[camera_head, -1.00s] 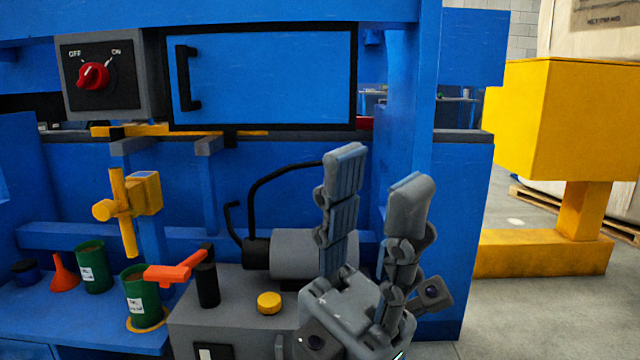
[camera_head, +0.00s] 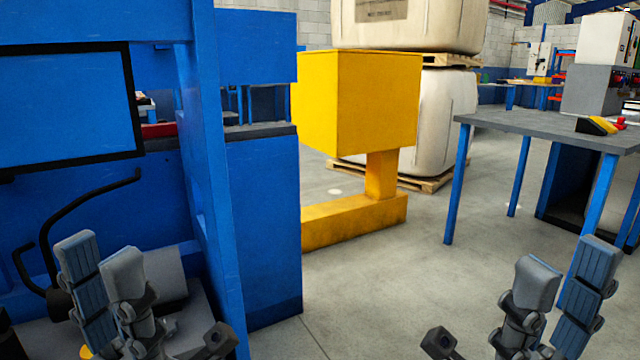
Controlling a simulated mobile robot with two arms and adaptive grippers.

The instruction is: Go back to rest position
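My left gripper (camera_head: 92,268) is at the lower left, in front of the blue machine. Its two fingers point up and overlap from this angle, so its opening is hard to judge. No object shows in it. My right gripper (camera_head: 567,275) is at the lower right, over the grey floor and in front of the table.
The blue machine (camera_head: 262,220) fills the left side. A yellow block on a stand (camera_head: 360,105) is at the centre back, with stacked pallets behind it. A blue-legged table (camera_head: 500,122) stands at the right. Bare grey floor (camera_head: 400,285) lies between.

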